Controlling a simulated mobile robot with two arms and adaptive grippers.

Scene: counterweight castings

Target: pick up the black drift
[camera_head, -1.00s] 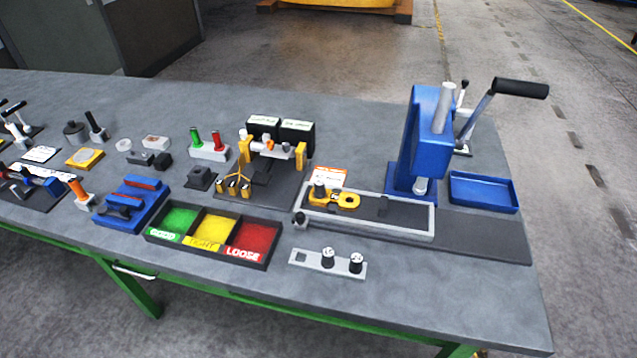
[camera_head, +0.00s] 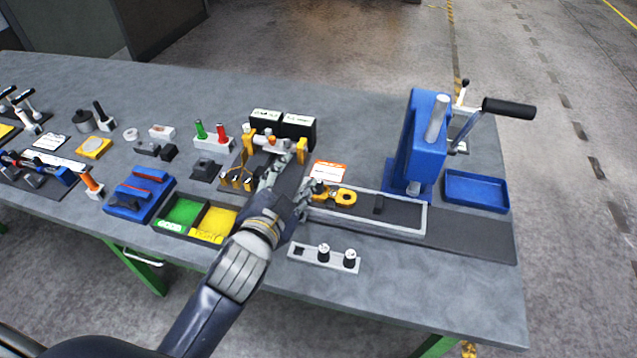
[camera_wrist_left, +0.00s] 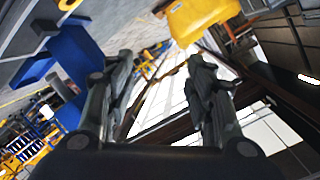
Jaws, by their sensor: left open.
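I cannot tell for certain which piece is the black drift. A small dark upright cylinder (camera_head: 318,187) stands at the left end of the grey tray (camera_head: 392,233), beside a yellow link with a hole (camera_head: 345,197). Two black-topped cylinders (camera_head: 324,252) (camera_head: 350,260) sit in a light plate (camera_head: 336,264) in front. My left gripper (camera_head: 291,181) is open, over the bench at the tray's left end, and partly covers that area. Its two fingers stand apart with nothing seen between them in the left wrist view (camera_wrist_left: 160,62). My right gripper is not in view.
The blue press (camera_head: 424,140) with its lever stands behind the tray, a blue bin (camera_head: 476,175) to its right. The sorting box (camera_head: 187,238) is partly behind my arm. A yellow-armed fixture (camera_head: 302,150) stands close behind the gripper. The bench's front right is clear.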

